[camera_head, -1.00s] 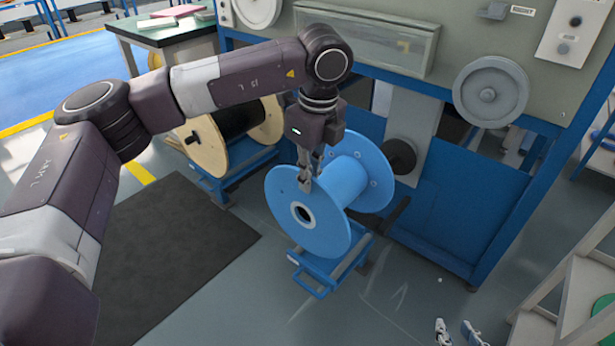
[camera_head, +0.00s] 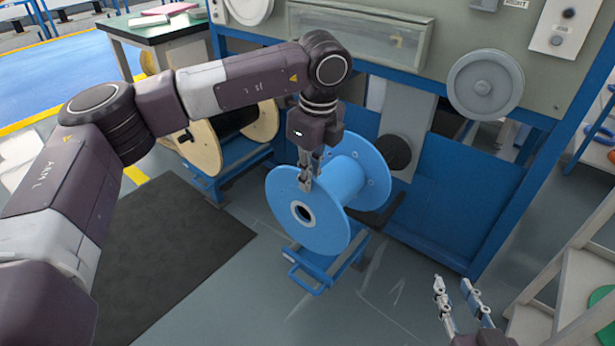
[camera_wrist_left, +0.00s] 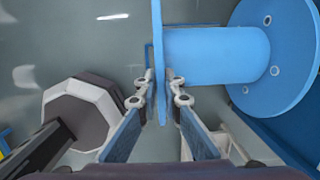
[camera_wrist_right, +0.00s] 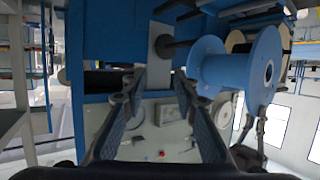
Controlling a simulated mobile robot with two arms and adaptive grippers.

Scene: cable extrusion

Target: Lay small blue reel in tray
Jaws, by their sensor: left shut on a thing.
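The blue reel (camera_head: 345,182) has two round flanges and a bare barrel, its axle lying roughly level. My left gripper (camera_head: 308,172) is shut on the rim of its near flange from above. In the left wrist view the flange (camera_wrist_left: 160,45) passes edge-on between the fingers. The reel is above or on a blue stand (camera_head: 318,268); I cannot tell if they touch. The reel also shows in the right wrist view (camera_wrist_right: 265,70). My right gripper (camera_head: 453,287) is open and empty at the lower right, apart from the reel. I cannot make out a tray.
A blue-framed machine with a grey wheel (camera_head: 485,85) stands close behind the reel. A wooden reel (camera_head: 203,148) with black winding stands at the left. A pale shelf rack (camera_head: 575,285) is at the right edge. Dark mat (camera_head: 170,255) and open floor lie in front.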

